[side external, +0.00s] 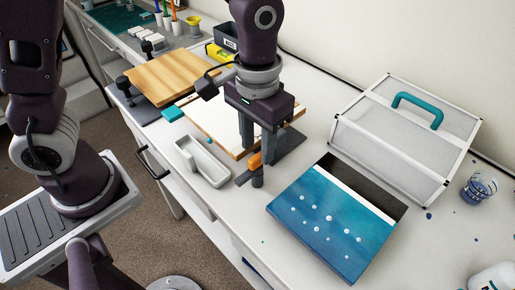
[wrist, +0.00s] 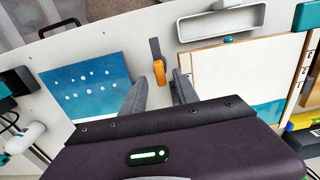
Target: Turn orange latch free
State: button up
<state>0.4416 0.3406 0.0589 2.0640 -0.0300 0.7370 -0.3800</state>
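The orange latch (side external: 254,160) is a small piece beside a dark clamp post (side external: 257,178) at the front edge of the white framed board (side external: 226,122). In the wrist view the orange latch (wrist: 159,72) appears between my two fingers, in line with a grey bar (wrist: 155,48). My gripper (side external: 258,152) points down over the board's near corner, close to the latch. In the wrist view my gripper (wrist: 160,78) has its fingers apart, with a gap around the latch. I see no contact with the latch, though the fingers partly hide the clamp in the side view.
A blue painted panel (side external: 330,222) lies right of the clamp. A white tray (side external: 203,162) stands to the left. A clear case with a teal handle (side external: 416,108) and a cup (side external: 478,188) are farther right. A wooden board (side external: 170,76) lies behind left.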

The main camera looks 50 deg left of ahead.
aim_at(257, 156)
notch_tip(257, 156, up, 5)
jog(key=shift+f, duration=0.1)
jog(key=s+a+r+t, duration=0.5)
jog(key=s+a+r, duration=0.3)
jog(key=s+a, duration=0.4)
jog(key=shift+s+t, duration=0.3)
jog(key=shift+s, duration=0.4)
jog(key=shift+r, duration=0.1)
